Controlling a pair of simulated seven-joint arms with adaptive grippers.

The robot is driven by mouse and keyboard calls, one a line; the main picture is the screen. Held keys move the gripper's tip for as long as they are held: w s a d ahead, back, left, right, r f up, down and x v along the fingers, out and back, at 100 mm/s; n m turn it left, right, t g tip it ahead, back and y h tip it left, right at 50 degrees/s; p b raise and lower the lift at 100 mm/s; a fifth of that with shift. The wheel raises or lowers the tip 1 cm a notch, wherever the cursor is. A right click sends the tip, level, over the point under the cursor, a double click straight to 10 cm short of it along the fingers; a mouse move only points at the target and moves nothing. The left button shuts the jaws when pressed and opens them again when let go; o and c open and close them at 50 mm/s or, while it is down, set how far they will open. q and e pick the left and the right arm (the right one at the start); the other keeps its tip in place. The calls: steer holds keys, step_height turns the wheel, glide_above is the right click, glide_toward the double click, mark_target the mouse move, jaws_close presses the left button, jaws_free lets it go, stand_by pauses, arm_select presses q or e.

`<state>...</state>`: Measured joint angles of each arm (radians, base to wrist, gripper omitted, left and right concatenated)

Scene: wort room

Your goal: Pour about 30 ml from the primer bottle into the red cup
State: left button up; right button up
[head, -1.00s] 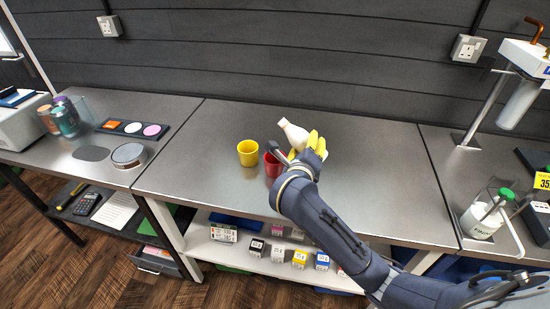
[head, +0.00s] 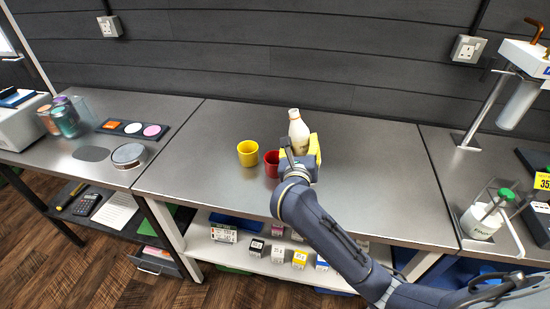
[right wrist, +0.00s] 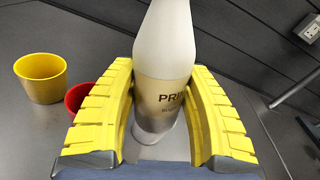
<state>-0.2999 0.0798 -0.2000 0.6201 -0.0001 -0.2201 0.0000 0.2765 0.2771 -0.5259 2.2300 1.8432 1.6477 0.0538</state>
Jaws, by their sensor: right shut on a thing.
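In the right wrist view the bottle (right wrist: 166,60) sits between the two yellow fingers. I cannot tell whether its base touches the table. The red cup (head: 271,164) stands just left of the gripper, partly hidden behind it. In the right wrist view the red cup (right wrist: 78,97) is mostly covered by the left finger. My left gripper is not in view.
A yellow cup (head: 248,153) stands left of the red cup on the steel table (head: 200,170). Table room is clear to the right. A wall and sockets (head: 468,48) lie behind. A green-capped bottle (head: 482,220) is at far right. Small boxes (head: 278,253) fill the shelf below.

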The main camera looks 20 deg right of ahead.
steer(key=shift+w+a+f+m+t, duration=0.1)
steer(key=shift+m+t, duration=0.05)
steer(key=shift+m, duration=0.5)
steer(key=shift+w+a+m+t, duration=0.1)
steer(key=shift+m+t, duration=0.05)
steer(key=shift+m, duration=0.5)
steer(key=shift+m, duration=0.3)
